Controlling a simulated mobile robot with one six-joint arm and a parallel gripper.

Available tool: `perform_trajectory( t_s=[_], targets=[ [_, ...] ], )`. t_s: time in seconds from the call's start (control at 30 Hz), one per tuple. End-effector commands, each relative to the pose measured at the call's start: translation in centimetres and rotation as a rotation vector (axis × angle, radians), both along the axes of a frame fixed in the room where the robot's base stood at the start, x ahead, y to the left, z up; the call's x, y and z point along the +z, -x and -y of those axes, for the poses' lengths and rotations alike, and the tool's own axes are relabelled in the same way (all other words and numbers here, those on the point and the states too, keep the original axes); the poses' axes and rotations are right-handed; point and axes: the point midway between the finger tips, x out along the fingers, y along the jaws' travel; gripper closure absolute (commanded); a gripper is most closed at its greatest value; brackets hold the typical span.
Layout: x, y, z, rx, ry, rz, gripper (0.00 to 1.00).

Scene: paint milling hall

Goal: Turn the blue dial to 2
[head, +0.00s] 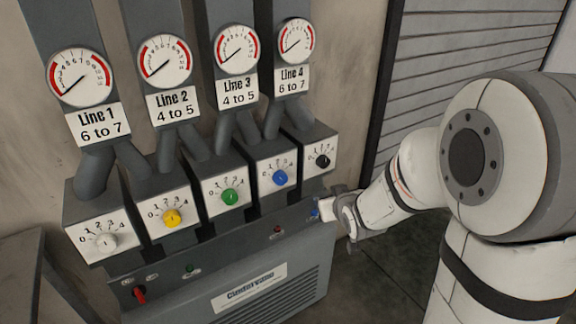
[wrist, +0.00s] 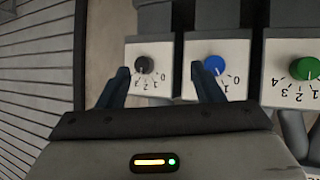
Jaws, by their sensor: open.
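The blue dial (head: 280,178) is a round knob on a white numbered plate, fourth from the left in the row. It also shows in the wrist view (wrist: 214,65), upside down; I cannot read its pointer setting surely. My gripper (head: 326,208) is open and empty, low and to the right of the blue dial in the head view. In the wrist view my gripper (wrist: 160,77) has its fingers spread apart. The black dial (wrist: 143,64) shows between them, and the right finger covers part of the blue dial's plate. Neither finger visibly touches a dial.
White (head: 105,242), yellow (head: 172,217) and green (head: 229,196) dials stand left of the blue one, the black dial (head: 322,160) right. Gauges labelled Line 1 to Line 4 hang above. A grey cabinet (head: 225,285) with a red switch (head: 140,295) lies below.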

Motion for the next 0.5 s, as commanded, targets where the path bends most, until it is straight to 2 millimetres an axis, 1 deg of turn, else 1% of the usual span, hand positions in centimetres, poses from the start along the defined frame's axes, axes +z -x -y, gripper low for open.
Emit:
perform_trajectory(
  t_s=[0.03, 0.1, 0.2, 0.33, 0.5],
  targets=[
    [-1.1, -1.1, -1.2, 0.038, -0.019, 0.052, 0.40],
    [-1.7, -2.4, -2.9, 0.092, -0.055, 0.141, 0.40],
    [-2.5, -3.4, -5.1, 0.161, -0.113, 0.255, 0.40],
    [-3.2, -3.7, -7.2, 0.230, -0.189, 0.375, 0.40],
    [-3.4, -3.5, -8.6, 0.278, -0.257, 0.466, 0.40]
  ],
)
